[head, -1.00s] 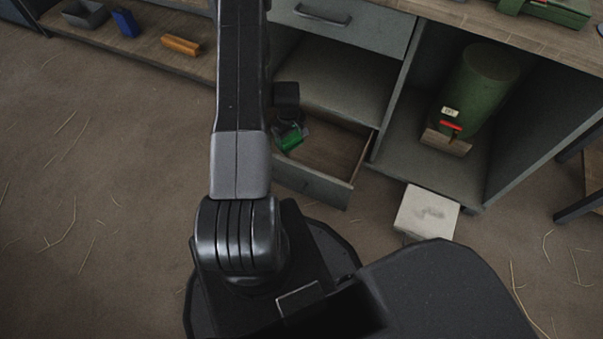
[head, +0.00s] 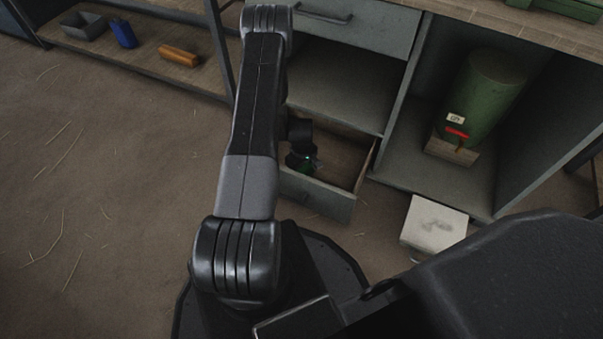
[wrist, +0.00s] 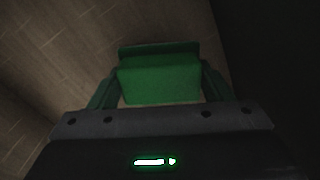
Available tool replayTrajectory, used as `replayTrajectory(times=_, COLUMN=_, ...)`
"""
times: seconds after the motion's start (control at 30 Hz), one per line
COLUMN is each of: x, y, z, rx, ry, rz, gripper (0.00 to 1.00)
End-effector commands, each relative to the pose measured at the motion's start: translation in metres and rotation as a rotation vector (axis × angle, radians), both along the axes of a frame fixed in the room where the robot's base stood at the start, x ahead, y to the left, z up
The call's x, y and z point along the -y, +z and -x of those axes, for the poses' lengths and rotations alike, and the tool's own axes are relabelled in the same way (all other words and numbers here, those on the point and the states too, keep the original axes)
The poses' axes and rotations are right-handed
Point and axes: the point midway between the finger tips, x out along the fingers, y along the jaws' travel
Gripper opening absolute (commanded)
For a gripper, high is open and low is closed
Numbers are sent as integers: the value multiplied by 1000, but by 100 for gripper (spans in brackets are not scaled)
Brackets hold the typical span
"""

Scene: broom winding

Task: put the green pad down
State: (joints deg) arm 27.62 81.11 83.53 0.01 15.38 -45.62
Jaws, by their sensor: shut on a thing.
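The green pad (wrist: 160,78) fills the space between my gripper's fingers in the wrist view. My gripper (wrist: 158,88) is shut on it. In the head view my gripper (head: 301,163) is dark and small, partly behind my arm, inside the open lower drawer (head: 345,172). The pad is hardly visible there. In the wrist view a wooden surface lies beyond the pad; I cannot tell whether the pad touches it.
The drawer's front panel (head: 318,197) and side walls stand close around my gripper. Right of it are a green cylinder (head: 482,100) in an open compartment and a white-topped block (head: 434,222) on the floor. A shelf at upper left holds a blue item (head: 124,33) and an orange block (head: 179,57).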

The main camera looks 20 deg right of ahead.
Motion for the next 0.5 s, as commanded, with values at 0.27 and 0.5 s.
replayTrajectory(times=0.27, x=0, y=-19, z=0, rx=0, ry=0, rz=0, gripper=54)
replayTrajectory(times=0.5, x=0, y=-23, z=0, rx=0, ry=0, rz=0, gripper=74)
